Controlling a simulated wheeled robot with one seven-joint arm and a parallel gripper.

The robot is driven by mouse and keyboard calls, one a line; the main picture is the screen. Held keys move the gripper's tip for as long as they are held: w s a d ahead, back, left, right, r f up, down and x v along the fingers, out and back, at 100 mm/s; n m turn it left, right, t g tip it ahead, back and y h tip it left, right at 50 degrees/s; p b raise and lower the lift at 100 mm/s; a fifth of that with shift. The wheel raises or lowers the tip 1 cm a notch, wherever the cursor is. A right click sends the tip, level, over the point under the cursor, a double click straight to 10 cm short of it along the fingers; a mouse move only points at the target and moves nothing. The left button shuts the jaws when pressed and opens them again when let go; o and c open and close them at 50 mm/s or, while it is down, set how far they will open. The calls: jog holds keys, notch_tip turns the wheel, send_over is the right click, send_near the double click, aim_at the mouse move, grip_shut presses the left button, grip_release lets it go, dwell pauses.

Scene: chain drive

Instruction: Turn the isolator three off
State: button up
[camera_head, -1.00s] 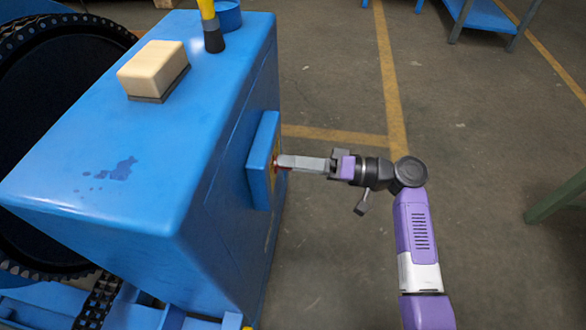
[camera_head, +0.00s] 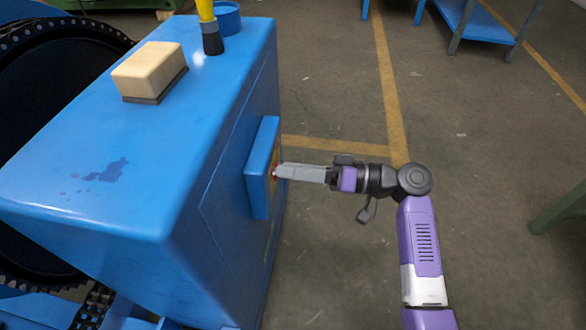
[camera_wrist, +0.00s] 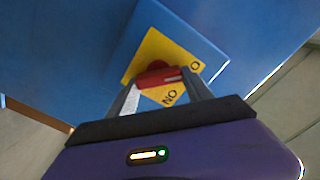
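The isolator is a blue box (camera_head: 262,168) on the right side face of the large blue housing. In the wrist view it shows a yellow plate (camera_wrist: 150,50) with a red handle (camera_wrist: 157,76) in its middle. Dark letters on the plate read as ON, upside down, below the handle, with an O at the plate's right corner. My gripper (camera_head: 279,172) is at the plate, its fingers on either side of the handle. In the wrist view the fingertips (camera_wrist: 160,84) appear shut on the handle's ends. The fingers hide part of the plate.
On top of the blue housing (camera_head: 120,200) are a cream block (camera_head: 150,68), a yellow-handled tool (camera_head: 208,25) and a blue round container (camera_head: 228,18). A large dark toothed wheel (camera_head: 40,100) is at left.

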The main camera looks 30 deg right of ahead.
jog(key=o, duration=0.4)
jog(key=shift+o, duration=0.2)
jog(key=p+v, duration=0.1)
jog(key=v, duration=0.7)
jog(key=shift+p, duration=0.4)
